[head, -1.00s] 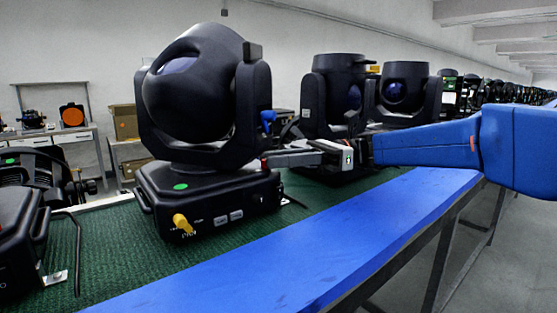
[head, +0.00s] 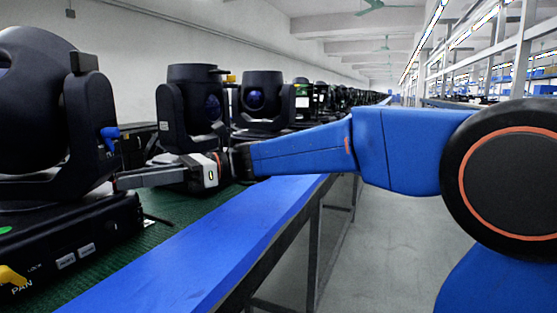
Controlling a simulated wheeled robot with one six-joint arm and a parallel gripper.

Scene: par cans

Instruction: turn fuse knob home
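A large black moving-head light (head: 45,110) stands on the green mat at the left, cut off by the picture's edge. Its black base (head: 100,235) has small buttons and a yellow lever (head: 10,277) beside the word PAN. A blue knob (head: 109,138) sits on the side of its yoke. I cannot make out a fuse knob; the base's right end is mostly turned from view. My gripper (head: 118,182) reaches in from the right, its fingertips at the upper right of the base, below the blue knob. Contact and finger gap cannot be told from this side.
More black lights (head: 192,122) stand in a row behind, close to my gripper.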

